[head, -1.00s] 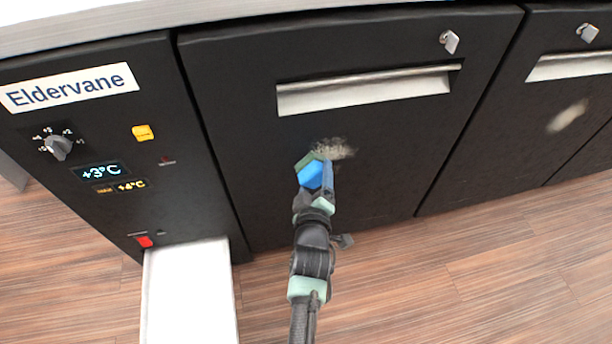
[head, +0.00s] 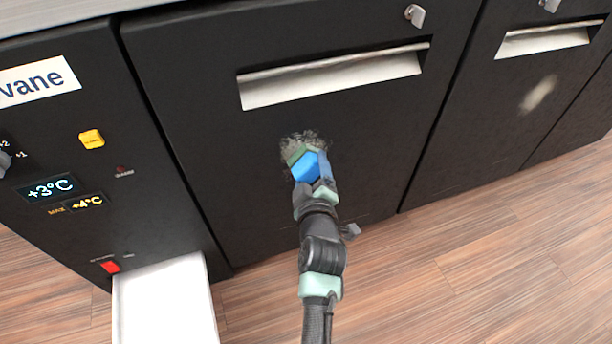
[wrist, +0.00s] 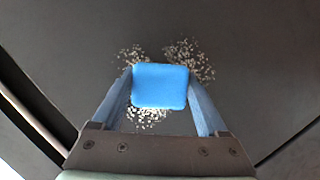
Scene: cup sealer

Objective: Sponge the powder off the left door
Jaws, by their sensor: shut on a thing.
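The left door (head: 230,140) is a dark panel with a metal recessed handle (head: 335,77). A pale powder patch (head: 300,137) is on its middle, below the handle. In the wrist view, powder specks (wrist: 186,60) show at the upper right, upper left and below the sponge, and the sponge hides the middle. My gripper (head: 314,178) is shut on a blue sponge (head: 304,166) with a green far side, which also shows in the wrist view (wrist: 160,86). The sponge is at the patch; I cannot tell whether it touches the door.
A second dark door (head: 470,110) on the right carries another pale smudge (head: 538,94). A control panel (head: 80,150) with a dial and displays stands at the left. A white box-like object (head: 165,305) is below it. Wood floor (head: 470,265) lies in front.

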